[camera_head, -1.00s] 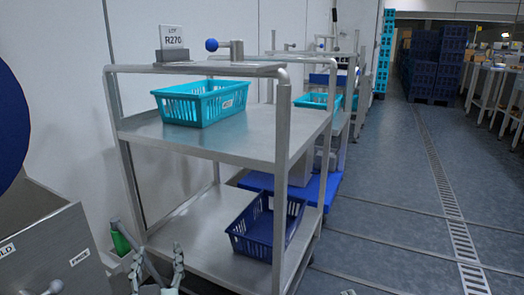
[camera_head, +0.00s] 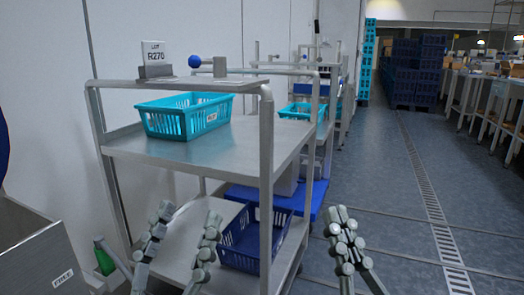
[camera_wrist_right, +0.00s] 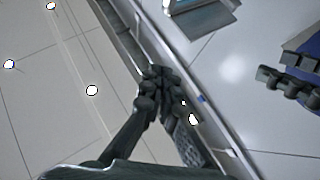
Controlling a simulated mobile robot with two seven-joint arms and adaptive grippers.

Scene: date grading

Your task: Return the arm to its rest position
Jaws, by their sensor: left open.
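My left gripper (camera_head: 186,217) is in the lower left of the head view, its two fingers apart with nothing between them. It shows in front of the metal cart's lower shelf. My right gripper (camera_head: 343,228) is right of the cart, in front of the floor. In the right wrist view its fingers (camera_wrist_right: 158,82) meet at the tips, and no object shows between them.
A metal cart (camera_head: 205,150) holds a turquoise basket (camera_head: 185,115) on its upper shelf and a dark blue basket (camera_head: 240,238) below. A sign reading R270 (camera_head: 153,52) stands on top. A steel bin (camera_head: 45,255) is at lower left. The aisle floor (camera_head: 400,200) is open.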

